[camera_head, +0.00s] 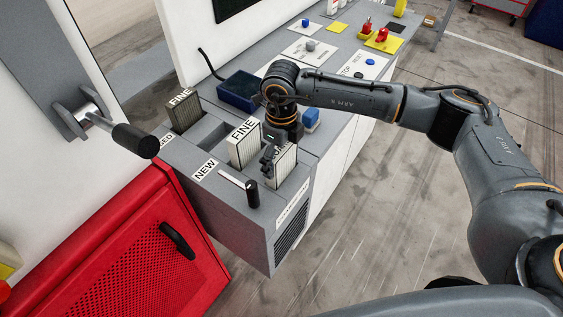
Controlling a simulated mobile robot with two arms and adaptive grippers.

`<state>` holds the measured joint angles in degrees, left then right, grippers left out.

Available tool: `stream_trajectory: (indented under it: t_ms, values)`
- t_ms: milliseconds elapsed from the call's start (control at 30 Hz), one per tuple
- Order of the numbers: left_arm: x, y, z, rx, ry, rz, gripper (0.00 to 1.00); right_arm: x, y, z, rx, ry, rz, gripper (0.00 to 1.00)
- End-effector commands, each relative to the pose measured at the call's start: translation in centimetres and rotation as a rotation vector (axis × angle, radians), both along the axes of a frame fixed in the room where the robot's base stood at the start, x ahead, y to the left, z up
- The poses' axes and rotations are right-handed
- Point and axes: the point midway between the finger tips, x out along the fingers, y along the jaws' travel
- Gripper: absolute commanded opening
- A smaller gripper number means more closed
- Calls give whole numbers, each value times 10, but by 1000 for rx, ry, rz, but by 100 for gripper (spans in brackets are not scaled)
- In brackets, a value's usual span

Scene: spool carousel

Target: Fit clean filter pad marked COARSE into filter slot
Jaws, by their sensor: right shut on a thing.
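A clean, pale filter pad (284,171) stands at the right end of the grey rack, with part of its label hidden by my right gripper; the letters that show look like part of COARSE. My right gripper (269,162) reaches down from above and is shut on this pad. I cannot tell whether the pad is raised from its slot. A clean pad marked FINE (243,149) stands beside it, behind a label reading NEW. A darker, brownish pad marked FINE (184,110) stands at the rack's far left. My left gripper is out of view.
An empty slot (206,136) lies between the brownish pad and the clean FINE pad. A dark blue bin (238,91) stands behind the rack. A black-handled lever (134,141) juts from the white cabinet at left. A red perforated cabinet (150,255) stands in front.

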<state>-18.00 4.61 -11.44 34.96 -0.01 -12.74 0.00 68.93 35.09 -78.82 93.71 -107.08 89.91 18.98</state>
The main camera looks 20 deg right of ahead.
Motion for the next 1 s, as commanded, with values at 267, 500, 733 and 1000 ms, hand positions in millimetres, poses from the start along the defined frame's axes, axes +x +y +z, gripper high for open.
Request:
stream_trajectory:
  t_ms: [267,500,733,1000]
  values:
    - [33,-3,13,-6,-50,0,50,-1,0,-23,0,2,-1,47]
    - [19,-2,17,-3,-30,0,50,0,0,-44,0,-2,1,47]
    - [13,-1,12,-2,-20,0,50,0,0,-47,0,-2,0,47]
    - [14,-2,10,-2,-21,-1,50,0,0,-49,0,-2,0,100]
